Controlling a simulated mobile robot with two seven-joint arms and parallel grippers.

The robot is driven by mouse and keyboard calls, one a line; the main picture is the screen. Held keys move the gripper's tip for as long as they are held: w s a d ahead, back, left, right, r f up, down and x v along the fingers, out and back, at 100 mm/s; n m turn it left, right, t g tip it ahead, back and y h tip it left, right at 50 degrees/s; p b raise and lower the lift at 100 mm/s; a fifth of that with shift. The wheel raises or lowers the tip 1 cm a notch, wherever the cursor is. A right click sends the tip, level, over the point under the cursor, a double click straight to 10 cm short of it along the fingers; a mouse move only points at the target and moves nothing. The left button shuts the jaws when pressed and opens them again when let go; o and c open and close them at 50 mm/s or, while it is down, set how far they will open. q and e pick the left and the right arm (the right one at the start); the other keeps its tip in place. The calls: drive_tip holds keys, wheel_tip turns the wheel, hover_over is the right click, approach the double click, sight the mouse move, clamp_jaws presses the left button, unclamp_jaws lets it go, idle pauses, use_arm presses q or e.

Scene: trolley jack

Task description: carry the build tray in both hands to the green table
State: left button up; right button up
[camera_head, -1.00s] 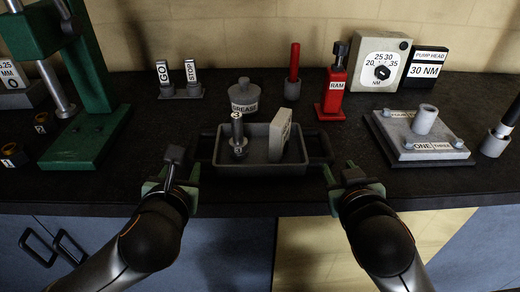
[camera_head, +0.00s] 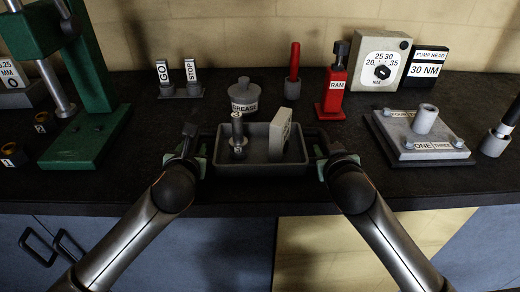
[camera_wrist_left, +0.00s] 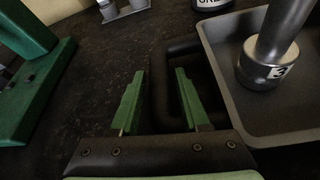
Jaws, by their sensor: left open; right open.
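The build tray (camera_head: 262,169) is a dark grey shallow tray on the dark bench, with a black loop handle at each side. It holds a dark upright cylinder part (camera_head: 238,140) and a light grey block (camera_head: 279,135). My left gripper (camera_head: 193,148) is at the tray's left handle. In the left wrist view its green fingers (camera_wrist_left: 154,72) are apart, with the left handle (camera_wrist_left: 160,92) appearing to lie between them. My right gripper (camera_head: 323,152) is open at the tray's right handle, whose exact place between the fingers is partly hidden. No green table shows.
A green press (camera_head: 85,135) stands at the left. Behind the tray are a grease pot (camera_head: 244,97), a red-handled tool (camera_head: 293,72) and a red RAM unit (camera_head: 334,92). A grey plate fixture (camera_head: 420,140) lies at the right. The bench's front edge is near.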

use_arm(q)
clamp_jaws()
use_arm(e)
clamp_jaws()
idle(0.4)
use_arm(q)
drive_tip(key=shift+r, duration=0.1)
use_arm(e)
drive_tip(key=shift+r, duration=0.1)
